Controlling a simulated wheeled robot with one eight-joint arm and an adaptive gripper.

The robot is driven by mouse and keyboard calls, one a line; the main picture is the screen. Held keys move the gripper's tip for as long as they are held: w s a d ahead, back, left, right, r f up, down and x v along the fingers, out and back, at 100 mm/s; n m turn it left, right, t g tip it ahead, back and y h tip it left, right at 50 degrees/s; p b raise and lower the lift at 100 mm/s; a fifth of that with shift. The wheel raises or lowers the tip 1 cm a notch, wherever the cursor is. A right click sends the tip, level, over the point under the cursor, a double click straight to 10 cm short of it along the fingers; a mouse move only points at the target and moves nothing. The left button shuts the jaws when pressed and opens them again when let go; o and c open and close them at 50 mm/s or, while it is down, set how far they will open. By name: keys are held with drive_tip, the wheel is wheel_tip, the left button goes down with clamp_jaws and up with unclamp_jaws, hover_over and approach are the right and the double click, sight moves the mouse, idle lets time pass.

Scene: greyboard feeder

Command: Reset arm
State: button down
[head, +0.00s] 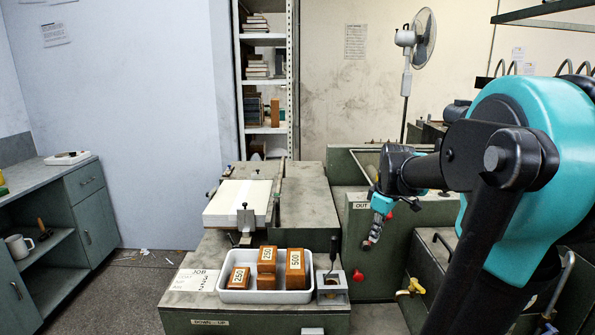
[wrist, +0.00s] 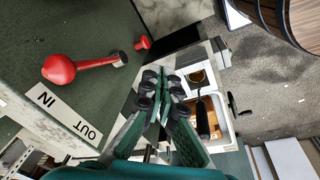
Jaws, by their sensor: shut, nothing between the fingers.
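My arm reaches in from the right in the head view and bends down at the wrist. My gripper (head: 371,240) hangs beside the green machine panel marked OUT, above and right of the white tray. In the wrist view my gripper (wrist: 160,84) has its fingers together with nothing between them. It touches nothing that I can make out.
A white tray (head: 265,297) holds wooden blocks marked 250 and 500. A dark-handled tool (head: 333,255) stands in a holder (head: 331,288) next to it. A white stack (head: 238,204) lies behind. A red lever (wrist: 75,68) sticks out from the machine near my gripper.

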drive_tip(key=s+a+f+m+t, duration=0.2)
drive_tip(key=s+a+f+m, duration=0.2)
drive_tip(key=s+f+m, duration=0.6)
drive_tip(key=s+f, duration=0.5)
drive_tip(key=shift+f+h, duration=0.35)
drive_tip(key=shift+h, duration=0.05)
